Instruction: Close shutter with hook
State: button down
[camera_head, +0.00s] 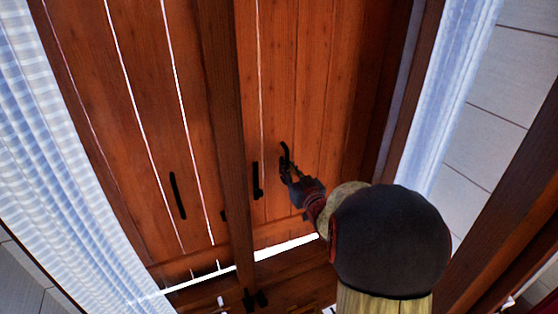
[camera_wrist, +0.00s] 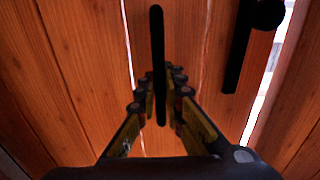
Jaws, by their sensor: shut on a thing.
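The wooden shutter has a left panel (camera_head: 140,120) and a right panel (camera_head: 300,80), with a dark upright beam (camera_head: 225,120) between them. My gripper (camera_head: 287,172) is at the right panel, with its fingers closed around a slim black handle (camera_wrist: 157,45). In the wrist view, the handle runs upright between the fingertips, and its upper end sticks out beyond them. A black latch-like bar (camera_head: 257,180) is just left of my gripper in the head view. In the wrist view, a black bar (camera_wrist: 239,50) with a round knob is at the right; I cannot tell which piece is the hook.
Another black handle (camera_head: 177,195) is on the left panel. Pale checked curtains hang at the left (camera_head: 60,170) and right (camera_head: 450,90). Bright light shows through plank gaps and along the shutter's lower edge. A wooden beam (camera_head: 510,220) slants along the right.

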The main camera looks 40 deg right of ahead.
jog(key=shift+d+v, duration=0.2)
jog(key=shift+v, duration=1)
jog(key=shift+s+f, duration=0.15)
jog(key=c, duration=2.1)
grip_release()
jog(key=shift+s, duration=0.25)
jog(key=shift+c, duration=0.2)
jog(key=shift+o, duration=0.9)
jog(key=shift+w, duration=0.1)
